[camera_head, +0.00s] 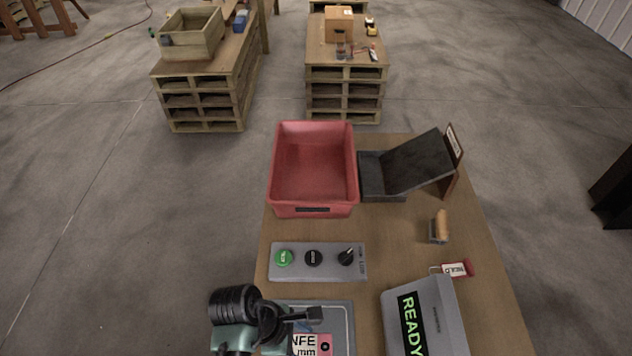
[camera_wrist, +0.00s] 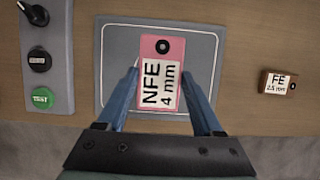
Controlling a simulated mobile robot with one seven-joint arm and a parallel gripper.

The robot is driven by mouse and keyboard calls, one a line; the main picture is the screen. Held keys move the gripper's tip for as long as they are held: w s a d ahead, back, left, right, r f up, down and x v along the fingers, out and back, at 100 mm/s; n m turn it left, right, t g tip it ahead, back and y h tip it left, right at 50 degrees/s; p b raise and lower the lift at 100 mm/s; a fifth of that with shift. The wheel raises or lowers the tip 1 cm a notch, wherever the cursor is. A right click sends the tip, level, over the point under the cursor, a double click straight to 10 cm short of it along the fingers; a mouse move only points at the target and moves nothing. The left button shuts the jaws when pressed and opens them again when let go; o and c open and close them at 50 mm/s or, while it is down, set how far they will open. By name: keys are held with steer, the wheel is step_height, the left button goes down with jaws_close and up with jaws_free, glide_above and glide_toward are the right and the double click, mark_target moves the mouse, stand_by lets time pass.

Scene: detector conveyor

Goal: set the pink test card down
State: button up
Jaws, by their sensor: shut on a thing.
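The pink test card (camera_wrist: 163,46), labelled "NFE 4 mm" with a dark hole near one end, is between the two blue fingers of my gripper (camera_wrist: 162,74). The fingers are shut on its sides. It lies over the grey plate (camera_wrist: 207,45) with a pale outline; I cannot tell whether it touches the plate. In the head view my gripper (camera_head: 312,318) is above the plate (camera_head: 343,312), and part of the pink card (camera_head: 325,346) shows at the bottom edge, the rest hidden by my arm.
A control panel (camera_head: 318,272) with green and black buttons and a knob lies behind the plate. A grey "READY" box (camera_head: 447,318) stands to the right. A red bin (camera_head: 312,210) and black chute (camera_head: 381,188) stand further back. An "FE 2.5 mm" card (camera_wrist: 265,80) lies apart.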

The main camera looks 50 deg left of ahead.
mark_target(303, 354)
step_height(303, 354, down, 10)
steer(key=shift+a+r, duration=0.1)
steer(key=shift+r, duration=0.05)
stand_by(0.3)
steer(key=shift+f, duration=0.2)
steer(key=o, duration=1.4)
steer(key=shift+r, duration=0.35)
steer(key=v, duration=1.1)
steer(key=shift+s+r, duration=0.2)
steer(key=shift+r, duration=0.1)
steer(key=shift+a, duration=0.15)
